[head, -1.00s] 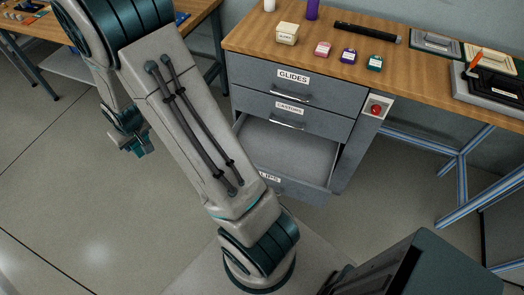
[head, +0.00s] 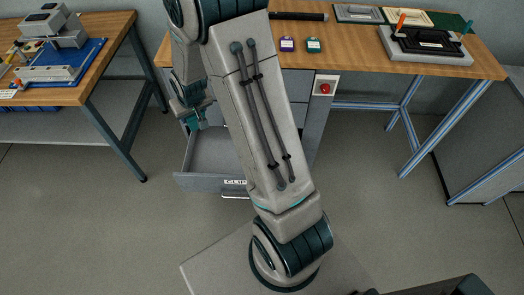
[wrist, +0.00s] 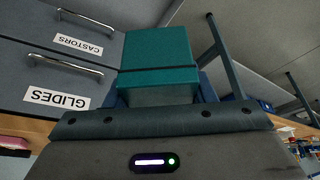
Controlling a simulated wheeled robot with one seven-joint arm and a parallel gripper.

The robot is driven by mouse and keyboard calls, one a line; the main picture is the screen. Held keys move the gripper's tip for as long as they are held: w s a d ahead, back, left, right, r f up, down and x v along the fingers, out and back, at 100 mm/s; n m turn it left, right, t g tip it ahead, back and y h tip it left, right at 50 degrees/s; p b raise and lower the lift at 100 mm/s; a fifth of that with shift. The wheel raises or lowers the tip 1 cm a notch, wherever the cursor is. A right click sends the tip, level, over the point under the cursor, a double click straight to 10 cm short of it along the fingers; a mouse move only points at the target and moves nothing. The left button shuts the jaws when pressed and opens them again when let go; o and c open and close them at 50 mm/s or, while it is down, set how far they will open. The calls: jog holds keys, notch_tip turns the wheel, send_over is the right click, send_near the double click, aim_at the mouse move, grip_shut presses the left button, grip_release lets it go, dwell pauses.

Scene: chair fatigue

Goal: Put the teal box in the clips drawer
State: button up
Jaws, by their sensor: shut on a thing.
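The teal box (wrist: 158,62) fills the middle of the wrist view, held in front of my gripper (wrist: 160,100). In the head view my gripper (head: 193,118) is small and partly behind my arm, with a teal patch at its tip. It is shut on the teal box. The clips drawer (head: 207,183) is pulled open below, and its grey interior looks empty where it shows. My gripper is near the drawer's back left part in the picture; its height above it is hard to judge. My arm hides the drawer's right part.
The castors drawer (wrist: 75,28) and glides drawer (wrist: 40,85) are shut. A red button (head: 325,88) is on the cabinet's right. Two small boxes, purple (head: 287,45) and green (head: 314,45), stand on the bench. Another bench (head: 100,70) is at the left.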

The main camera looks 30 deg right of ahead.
jog(key=w+d+f+m+h+b, duration=0.15)
jog(key=d+f+b, duration=0.45)
jog(key=f+b, duration=0.6)
jog(key=d+f+m+b, duration=0.3)
jog(key=d+f+b, duration=0.3)
jog(key=f+b, duration=0.6)
jog(key=w+d+f+m+h+b, duration=0.1)
jog(key=d+f+m+b, duration=0.3)
jog(key=f+b, duration=0.8)
jog(key=shift+n+g, duration=0.4)
jog(key=shift+n, duration=0.35)
jog(key=w+f, duration=0.3)
jog(key=w+f+b, duration=0.1)
jog(key=w+f, duration=0.2)
jog(key=w, duration=0.1)
jog(key=w+f, duration=0.3)
jog(key=w, duration=0.1)
jog(key=shift+w, duration=0.1)
jog(key=shift+f+b, duration=1.1)
jog(key=shift+f, duration=0.8)
jog(key=shift+f, duration=0.2)
jog(key=o, duration=1.1)
jog(key=shift+r, duration=0.1)
